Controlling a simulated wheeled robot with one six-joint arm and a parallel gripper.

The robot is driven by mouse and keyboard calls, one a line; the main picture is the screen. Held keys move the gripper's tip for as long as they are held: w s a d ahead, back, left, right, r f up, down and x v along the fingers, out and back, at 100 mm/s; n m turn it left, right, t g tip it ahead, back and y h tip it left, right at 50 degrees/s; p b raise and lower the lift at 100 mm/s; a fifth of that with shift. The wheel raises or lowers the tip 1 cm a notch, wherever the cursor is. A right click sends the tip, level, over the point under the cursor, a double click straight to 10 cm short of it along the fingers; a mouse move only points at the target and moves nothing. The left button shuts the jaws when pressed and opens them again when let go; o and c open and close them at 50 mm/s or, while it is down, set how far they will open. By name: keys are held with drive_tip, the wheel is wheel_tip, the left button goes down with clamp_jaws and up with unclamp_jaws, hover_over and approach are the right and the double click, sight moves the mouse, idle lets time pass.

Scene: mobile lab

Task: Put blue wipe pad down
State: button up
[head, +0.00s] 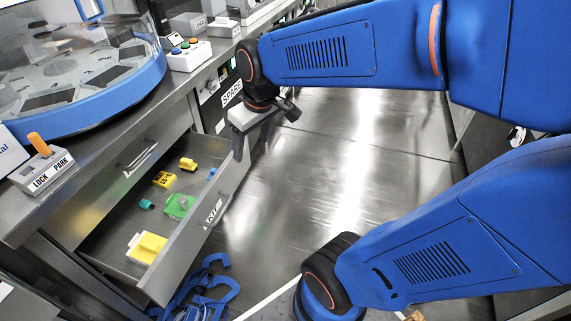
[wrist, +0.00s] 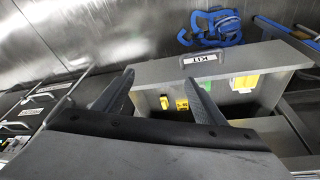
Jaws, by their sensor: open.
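An open drawer (head: 172,262) marked KIT holds several small items. A small blue piece (head: 212,173), perhaps the blue wipe pad, lies inside near the drawer's far end, partly hidden by the front panel. My gripper (head: 240,145) is above that far end of the drawer. In the wrist view my gripper (wrist: 160,78) is open, with its two dark fingers spread and nothing between them but the drawer behind. The drawer's front panel (wrist: 219,70) also shows there. No blue pad can be made out inside the drawer in the wrist view.
The drawer also holds yellow pieces (head: 164,180), a green piece (head: 180,206) and a yellow-and-white block (head: 147,247). Blue straps (head: 205,290) lie on the floor beside it. A LOCK/PARK lever box (head: 43,168) and button box (head: 188,56) stand on the counter. The floor (head: 320,180) is mostly clear.

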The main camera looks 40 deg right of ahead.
drive_tip(key=s+d+r+m+t, duration=0.1)
drive_tip(key=s+m, duration=0.1)
drive_tip(key=s, duration=1)
drive_tip(key=shift+s+d+m, duration=0.2)
drive_tip(key=shift+d+m, duration=0.2)
